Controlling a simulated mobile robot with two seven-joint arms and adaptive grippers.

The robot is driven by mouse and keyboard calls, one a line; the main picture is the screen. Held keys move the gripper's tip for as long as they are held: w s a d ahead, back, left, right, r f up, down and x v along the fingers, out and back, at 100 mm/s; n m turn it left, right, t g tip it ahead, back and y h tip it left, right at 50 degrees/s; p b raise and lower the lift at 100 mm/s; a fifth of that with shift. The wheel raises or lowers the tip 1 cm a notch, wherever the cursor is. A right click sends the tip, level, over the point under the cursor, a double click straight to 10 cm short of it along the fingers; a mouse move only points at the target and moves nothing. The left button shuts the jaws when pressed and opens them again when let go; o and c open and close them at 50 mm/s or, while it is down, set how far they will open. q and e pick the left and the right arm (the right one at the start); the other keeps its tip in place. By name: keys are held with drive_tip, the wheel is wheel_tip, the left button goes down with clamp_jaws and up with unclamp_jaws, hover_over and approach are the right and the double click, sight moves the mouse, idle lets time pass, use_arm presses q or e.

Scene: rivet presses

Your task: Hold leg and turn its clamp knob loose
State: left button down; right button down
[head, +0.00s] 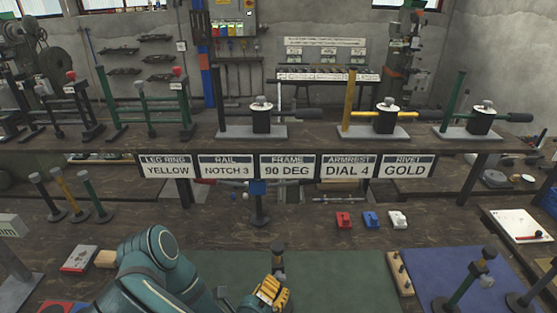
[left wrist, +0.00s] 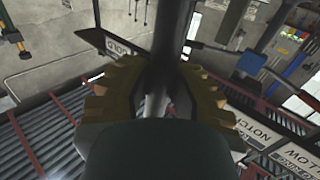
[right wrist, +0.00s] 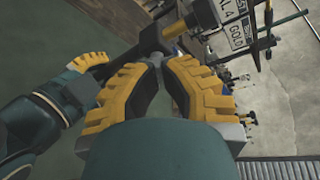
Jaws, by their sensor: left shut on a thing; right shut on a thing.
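The dark leg (left wrist: 172,35) runs between the fingers of my left gripper (left wrist: 155,80), which is shut around it. In the head view, a dark upright top (head: 278,256) stands just behind my left gripper (head: 270,291), at the front of the bench. In the right wrist view, the dark leg (right wrist: 150,35) passes beyond my right gripper (right wrist: 160,64), whose fingertips are closed together on a small grey part at the leg, apparently the clamp knob (right wrist: 156,59). The fingers hide most of it. My right gripper does not show clearly in the head view.
A green mat (head: 345,278) and a blue mat (head: 425,262) lie on the bench, with a wooden block (head: 400,273) between them. More legs (head: 466,277) stand at the right. Red, blue and white small blocks (head: 371,220) sit behind. Signs (head: 287,166) hang from the shelf.

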drive_tip(key=shift+w+a, duration=0.1)
drive_tip(key=shift+w, duration=0.95)
drive_tip(key=shift+d+f, duration=0.2)
drive_tip(key=shift+d, duration=0.1)
drive_tip(key=shift+s+a+f, duration=0.1)
drive_tip(key=shift+a+f, duration=0.1)
drive_tip(key=shift+f, duration=0.25)
idle(0.6)
drive_tip(key=shift+a, duration=0.1)
drive_tip(key=shift+s+r, duration=0.2)
drive_tip(key=shift+s, duration=2.75)
drive_tip(key=c, duration=1.7)
unclamp_jaws()
drive_tip(key=shift+s+d+r, duration=0.3)
drive_tip(key=shift+s+r, duration=0.15)
drive_tip(key=shift+s, duration=0.05)
clamp_jaws()
drive_tip(key=w, duration=0.7)
drive_tip(key=shift+a, duration=0.35)
